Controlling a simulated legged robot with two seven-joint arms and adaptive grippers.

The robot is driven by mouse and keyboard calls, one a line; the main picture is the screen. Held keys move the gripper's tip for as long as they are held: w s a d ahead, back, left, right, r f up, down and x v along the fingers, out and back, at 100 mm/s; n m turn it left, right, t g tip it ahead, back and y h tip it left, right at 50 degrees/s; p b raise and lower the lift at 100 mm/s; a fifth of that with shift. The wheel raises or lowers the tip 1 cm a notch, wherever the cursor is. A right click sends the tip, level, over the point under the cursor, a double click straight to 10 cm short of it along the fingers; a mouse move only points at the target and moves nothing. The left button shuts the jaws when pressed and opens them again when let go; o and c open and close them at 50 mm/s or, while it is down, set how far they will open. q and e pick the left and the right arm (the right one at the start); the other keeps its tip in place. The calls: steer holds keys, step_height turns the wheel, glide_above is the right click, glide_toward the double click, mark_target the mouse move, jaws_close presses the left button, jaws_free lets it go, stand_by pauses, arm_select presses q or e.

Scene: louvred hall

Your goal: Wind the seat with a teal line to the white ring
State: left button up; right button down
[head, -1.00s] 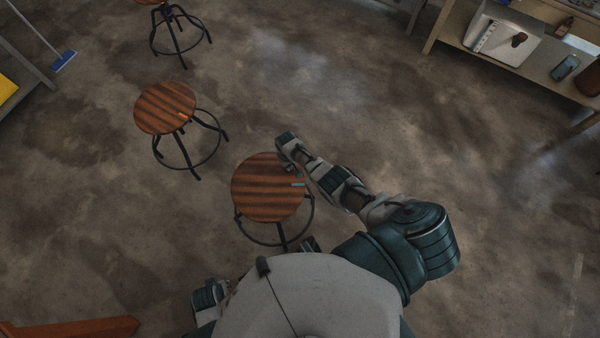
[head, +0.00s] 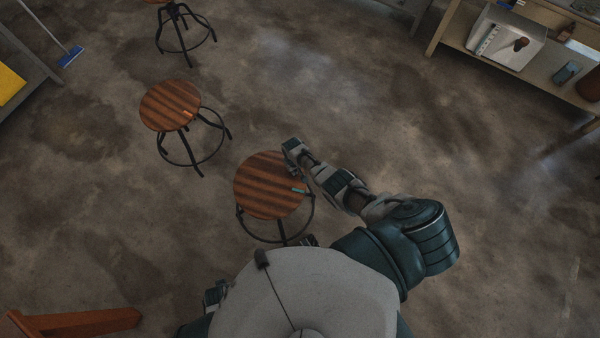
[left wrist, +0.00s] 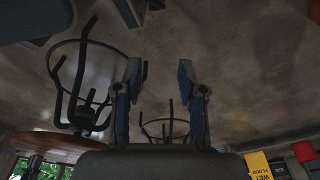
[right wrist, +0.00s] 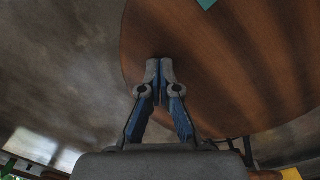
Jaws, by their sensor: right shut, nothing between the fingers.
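The nearest stool's round striped wooden seat (head: 262,200) carries a short teal line (head: 299,190) near its right edge. The seat fills much of the right wrist view (right wrist: 235,70), with the teal line (right wrist: 206,4) at the top edge. My right gripper (head: 293,172) is at the seat's upper right rim. In the right wrist view its fingertips (right wrist: 160,70) are together with nothing between them, over the seat's edge; contact is unclear. My left gripper (left wrist: 159,68) is open and empty, away from the seat. I see no white ring.
A second wooden stool (head: 170,105) stands up and left, with another (head: 182,25) beyond it. A shelf unit (head: 480,55) holding a white tray (head: 507,45) is at the upper right. An orange-brown beam (head: 80,322) lies lower left. Floor to the right is clear.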

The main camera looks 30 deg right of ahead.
steer(key=r+p, duration=0.1)
steer(key=r, duration=0.1)
steer(key=r+p, duration=0.2)
steer(key=shift+w+r, duration=0.2)
steer(key=shift+r, duration=0.05)
arm_select(q)
steer(key=s+a+f+p, duration=0.1)
steer(key=s+f, duration=0.3)
steer(key=s, duration=0.3)
steer(key=s+a+f+p, duration=0.2)
steer(key=s+f, duration=0.2)
steer(key=s, duration=0.4)
steer(key=shift+s+g+p, duration=0.15)
steer(key=shift+g+p, duration=0.15)
steer(key=shift+g, duration=0.1)
arm_select(e)
step_height(320, 180, up, 3)
steer(key=shift+r, duration=0.15)
steer(key=shift+s, duration=0.1)
